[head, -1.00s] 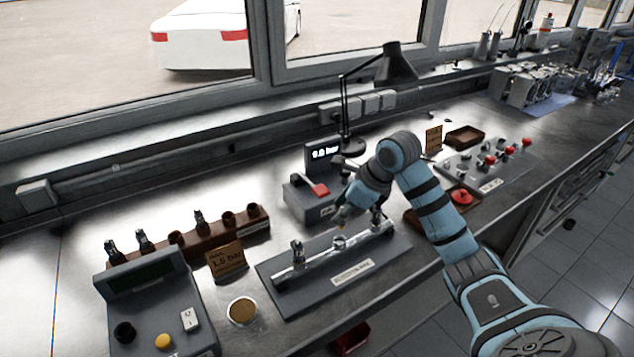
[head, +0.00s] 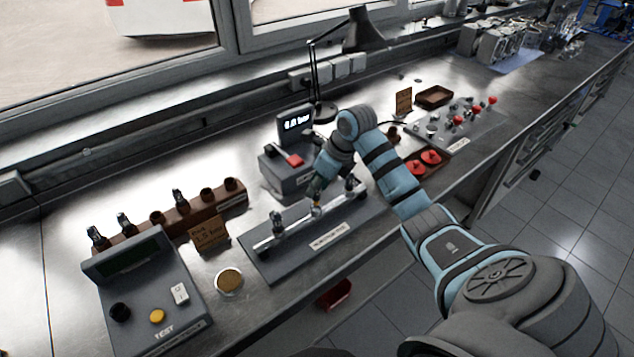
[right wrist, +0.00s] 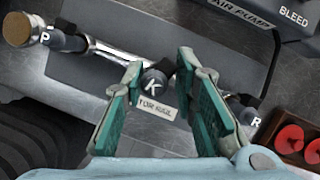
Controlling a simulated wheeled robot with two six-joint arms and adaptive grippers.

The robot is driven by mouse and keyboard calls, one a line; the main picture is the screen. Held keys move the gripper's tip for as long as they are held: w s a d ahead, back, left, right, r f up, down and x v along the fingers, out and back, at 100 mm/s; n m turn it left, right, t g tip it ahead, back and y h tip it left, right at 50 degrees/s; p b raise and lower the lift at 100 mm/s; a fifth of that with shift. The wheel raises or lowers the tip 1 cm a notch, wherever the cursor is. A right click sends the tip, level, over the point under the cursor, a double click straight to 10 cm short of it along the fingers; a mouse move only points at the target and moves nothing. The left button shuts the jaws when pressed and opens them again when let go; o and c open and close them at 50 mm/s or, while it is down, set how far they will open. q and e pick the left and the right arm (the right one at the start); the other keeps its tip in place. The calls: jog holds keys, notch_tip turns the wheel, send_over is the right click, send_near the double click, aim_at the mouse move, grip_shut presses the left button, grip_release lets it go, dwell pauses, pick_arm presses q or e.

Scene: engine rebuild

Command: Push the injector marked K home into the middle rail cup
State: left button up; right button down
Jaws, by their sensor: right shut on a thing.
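The injector marked K (right wrist: 153,82) stands at the middle of the silver rail (right wrist: 110,55), between the fingers of my right gripper (right wrist: 162,75). In the head view my right gripper (head: 317,196) is low over the middle of the rail (head: 296,224) and shut on injector K. The fingers hide most of the middle cup, so I cannot tell how deep K sits. The injector marked P (right wrist: 62,40) stands at the rail's left end and the one marked R (right wrist: 248,115) at its right end. My left gripper is not in view.
A grey air pump box (head: 287,168) with a red lever stands behind the rail. A red-brown tray (head: 440,158) with red caps lies to the right. An injector rack (head: 180,218), a test box (head: 150,290) and a round dish (head: 229,281) stand to the left.

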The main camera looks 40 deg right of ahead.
jog(key=shift+f, duration=0.3)
dwell(0.9)
jog(key=shift+f+b, duration=0.5)
jog(key=shift+b, duration=0.15)
jog(key=shift+f+b, duration=0.3)
jog(key=shift+f, duration=0.15)
dwell(0.5)
jog(key=shift+a, duration=0.1)
jog(key=c, duration=1.2)
grip_release()
jog(key=shift+r, duration=0.15)
